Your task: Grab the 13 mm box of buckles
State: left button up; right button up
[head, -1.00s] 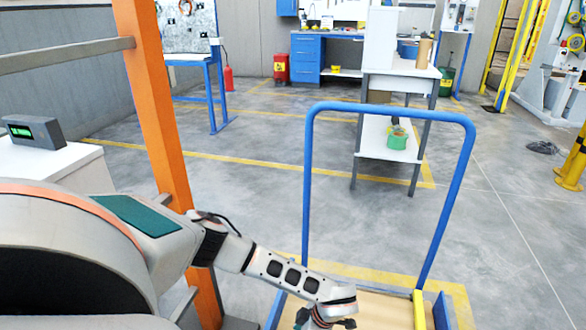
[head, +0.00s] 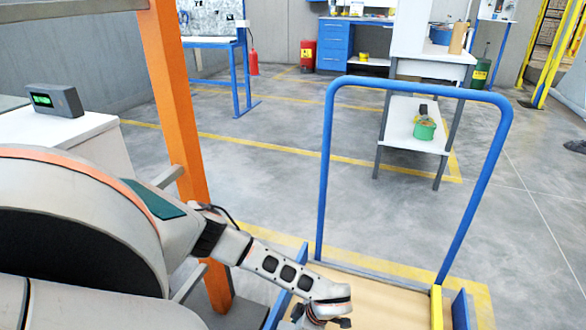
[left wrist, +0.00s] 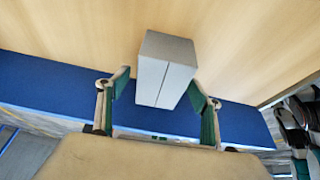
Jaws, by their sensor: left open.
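In the left wrist view a plain grey box (left wrist: 164,70) with a seam down its near side stands on a light wooden surface. No label or size mark is readable, so I cannot tell whether it is the 13 mm box of buckles. My left gripper (left wrist: 160,88) is open, with one green-lined finger on each side of the box's near end. I cannot tell whether either finger touches it. In the head view the left gripper (head: 325,321) is low over the trolley bed, cut off by the bottom edge, and no grey box is visible there.
The trolley has a blue tubular handle (head: 420,86) and a wooden bed (head: 385,292) with blue and yellow edging. An orange post (head: 172,110) stands left of it. Behind is a white shelf table (head: 410,132) with a green container (head: 425,130). The floor between is clear.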

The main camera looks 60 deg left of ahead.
pick_arm(q)
jog(key=shift+f, duration=0.25)
dwell(0.4)
jog(key=c, duration=1.6)
jog(key=shift+r, duration=0.1)
